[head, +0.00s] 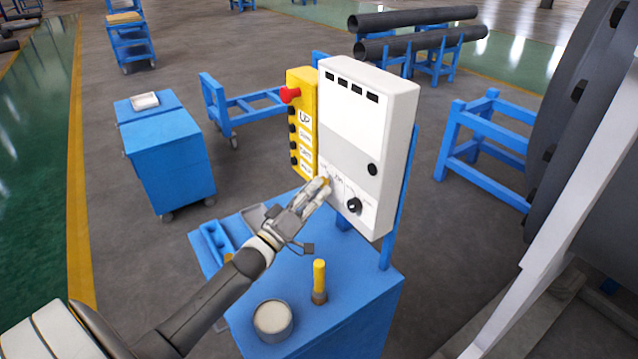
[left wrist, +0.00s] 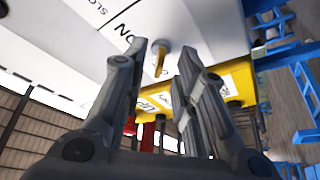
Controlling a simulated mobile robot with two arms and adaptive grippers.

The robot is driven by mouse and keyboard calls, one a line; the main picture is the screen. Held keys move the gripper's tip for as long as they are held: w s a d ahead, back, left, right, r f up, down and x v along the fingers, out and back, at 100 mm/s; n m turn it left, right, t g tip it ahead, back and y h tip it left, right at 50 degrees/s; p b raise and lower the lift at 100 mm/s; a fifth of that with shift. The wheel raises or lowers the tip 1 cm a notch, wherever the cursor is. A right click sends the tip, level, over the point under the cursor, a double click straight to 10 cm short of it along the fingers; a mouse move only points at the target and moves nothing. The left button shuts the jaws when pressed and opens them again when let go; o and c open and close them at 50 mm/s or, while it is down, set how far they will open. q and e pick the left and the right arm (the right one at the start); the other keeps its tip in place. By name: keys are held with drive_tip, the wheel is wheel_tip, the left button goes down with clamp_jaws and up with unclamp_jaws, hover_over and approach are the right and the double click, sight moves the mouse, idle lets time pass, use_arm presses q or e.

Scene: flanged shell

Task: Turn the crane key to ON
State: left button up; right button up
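The white control box (head: 367,140) stands upright on the blue cart. The crane key is a small yellow tab on a round grey lock on its lower front. In the head view the key (head: 326,181) shows just at my left gripper's tips and is partly hidden. In the left wrist view the key (left wrist: 160,62) lies between the two fingertips, with a printed "ON" beside it. My left gripper (head: 317,190) is open, with gaps between its fingers (left wrist: 162,58) and the key. Whether a finger touches the box face is unclear. My right gripper is not in view.
A yellow pendant (head: 303,125) with a red button is left of the box. A black knob (head: 354,205) is right of the key. Below my arm, a round tin (head: 273,320) and a yellow-handled tool (head: 319,279) stand on the blue cart (head: 365,290).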

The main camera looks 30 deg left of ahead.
use_arm(q)
drive_tip(key=shift+x, duration=0.9)
drive_tip(key=shift+c, duration=0.5)
clamp_jaws()
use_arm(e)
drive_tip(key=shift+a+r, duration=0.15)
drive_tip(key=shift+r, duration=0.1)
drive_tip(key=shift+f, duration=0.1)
